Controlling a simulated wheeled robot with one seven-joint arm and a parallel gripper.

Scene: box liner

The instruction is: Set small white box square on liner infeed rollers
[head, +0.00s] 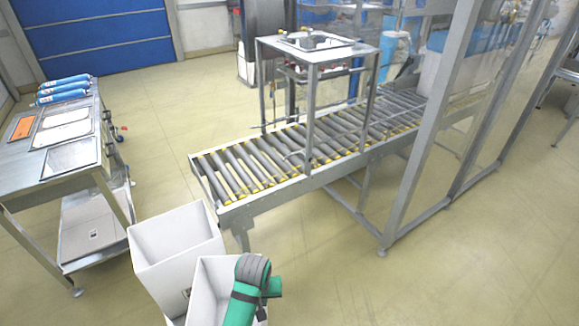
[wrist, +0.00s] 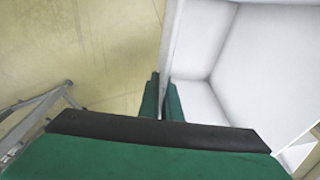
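A small open-topped white box (head: 212,275) is at the bottom centre of the head view, its lower part cut off by the picture edge. My green and dark grey gripper (head: 243,305) is over its right side. In the wrist view, my gripper's two green fingers (wrist: 163,100) lie close on either side of the white box's thin wall (wrist: 171,50), pinching it, with the box interior to the right. The infeed rollers (head: 235,172) are grey with yellow ends. They sit beyond the box on a metal conveyor, and the near end is bare.
Another open white box (head: 175,240) stands just behind and left of the held one. A metal frame with a top plate (head: 318,48) straddles the rollers. Metal posts (head: 430,120) stand right. A steel table (head: 50,150) with blue rolls is left. Floor right of the boxes is clear.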

